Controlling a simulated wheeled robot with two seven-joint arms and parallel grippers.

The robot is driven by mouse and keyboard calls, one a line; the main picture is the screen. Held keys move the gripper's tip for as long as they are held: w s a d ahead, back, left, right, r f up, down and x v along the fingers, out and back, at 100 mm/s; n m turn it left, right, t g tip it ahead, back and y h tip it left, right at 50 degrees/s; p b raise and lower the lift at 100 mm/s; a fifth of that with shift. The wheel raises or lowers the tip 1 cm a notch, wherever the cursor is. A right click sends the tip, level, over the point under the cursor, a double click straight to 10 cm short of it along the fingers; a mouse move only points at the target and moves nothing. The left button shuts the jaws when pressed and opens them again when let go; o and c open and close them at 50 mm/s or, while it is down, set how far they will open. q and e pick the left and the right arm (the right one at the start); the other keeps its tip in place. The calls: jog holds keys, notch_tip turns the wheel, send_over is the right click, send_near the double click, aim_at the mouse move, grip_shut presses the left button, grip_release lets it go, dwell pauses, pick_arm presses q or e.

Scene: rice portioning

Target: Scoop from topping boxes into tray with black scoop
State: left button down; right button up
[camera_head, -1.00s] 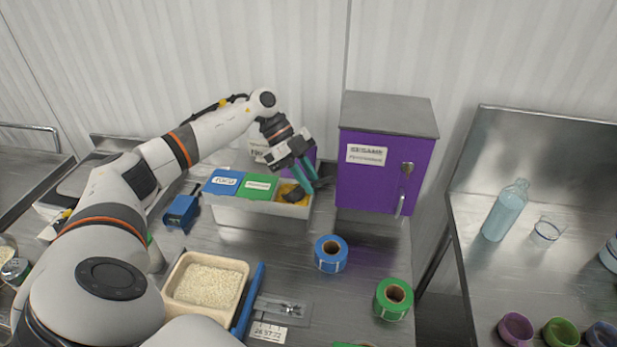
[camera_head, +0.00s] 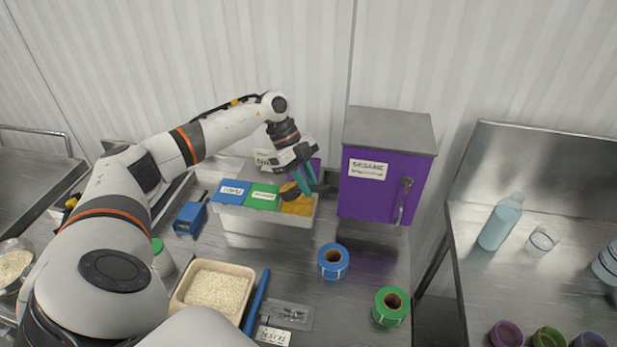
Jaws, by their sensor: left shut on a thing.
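My left gripper (camera_head: 305,182) is over the right end of the white topping box unit (camera_head: 262,226), its teal fingers pointing down. It is shut on the black scoop (camera_head: 290,190), which is partly hidden by the fingers. The right compartment is open and holds yellow topping (camera_head: 299,205). The blue lid (camera_head: 231,189) and green lid (camera_head: 262,197) cover the other two compartments. The tray (camera_head: 247,314) of white rice stands at the front, partly hidden by my arm. My right gripper is not in view.
A purple cabinet (camera_head: 370,197) stands right of the boxes. A blue device (camera_head: 190,219) is left of the boxes. A blue bar (camera_head: 256,301) lies beside the tray.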

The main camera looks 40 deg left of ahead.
pick_arm(q)
jog(key=shift+r+y+p, duration=0.4)
jog(key=shift+r+p, duration=0.15)
jog(key=shift+p, duration=0.2)
notch_tip(320, 180, up, 4)
jog(key=p, duration=0.3)
jog(key=shift+f, duration=0.2)
jog(key=shift+f, duration=0.1)
